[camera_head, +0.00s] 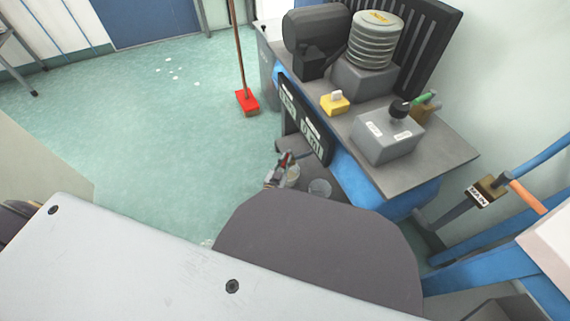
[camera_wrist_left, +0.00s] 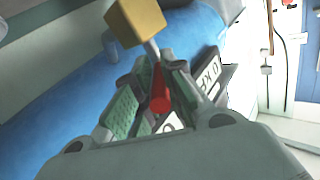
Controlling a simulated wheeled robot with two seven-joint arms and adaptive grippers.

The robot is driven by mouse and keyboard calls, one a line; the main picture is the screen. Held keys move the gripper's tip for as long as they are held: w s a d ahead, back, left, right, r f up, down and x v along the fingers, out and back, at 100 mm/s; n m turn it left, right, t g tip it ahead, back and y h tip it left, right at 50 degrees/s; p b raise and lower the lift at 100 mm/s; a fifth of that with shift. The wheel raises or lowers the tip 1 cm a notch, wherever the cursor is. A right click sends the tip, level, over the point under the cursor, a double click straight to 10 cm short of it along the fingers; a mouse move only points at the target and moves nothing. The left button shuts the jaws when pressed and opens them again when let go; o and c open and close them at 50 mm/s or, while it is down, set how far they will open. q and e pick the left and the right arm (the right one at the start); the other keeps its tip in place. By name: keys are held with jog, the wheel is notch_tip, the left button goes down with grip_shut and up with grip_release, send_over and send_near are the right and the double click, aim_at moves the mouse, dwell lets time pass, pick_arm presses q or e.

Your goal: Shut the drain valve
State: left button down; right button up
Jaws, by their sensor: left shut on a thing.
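The drain valve shows in the left wrist view as a brass-yellow block (camera_wrist_left: 136,22) with a short grey stem and a red lever (camera_wrist_left: 160,92). My left gripper (camera_wrist_left: 164,82) is shut on the red lever, with a green-padded finger on each side of it. The lever's far end lies deep between the fingers. In the head view my left gripper (camera_head: 281,168) is small and partly hidden behind my own grey arm, below the left end of the machine. A bit of red shows there, but the valve body cannot be made out. My right gripper is not in view.
The blue tank (camera_wrist_left: 60,110) runs close beside the gripper. Black panels with white lettering (camera_head: 316,141) hang next to it. A red-headed broom (camera_head: 247,101) stands behind; the green floor (camera_head: 150,130) at left is mostly free.

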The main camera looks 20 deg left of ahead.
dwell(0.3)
pick_arm(q)
jog(key=c, duration=1.4)
grip_release()
jog(key=shift+s, duration=0.1)
jog(key=shift+c, duration=0.2)
jog(key=s, duration=1.1)
jog(key=shift+s+a, duration=0.35)
jog(key=shift+s, duration=0.05)
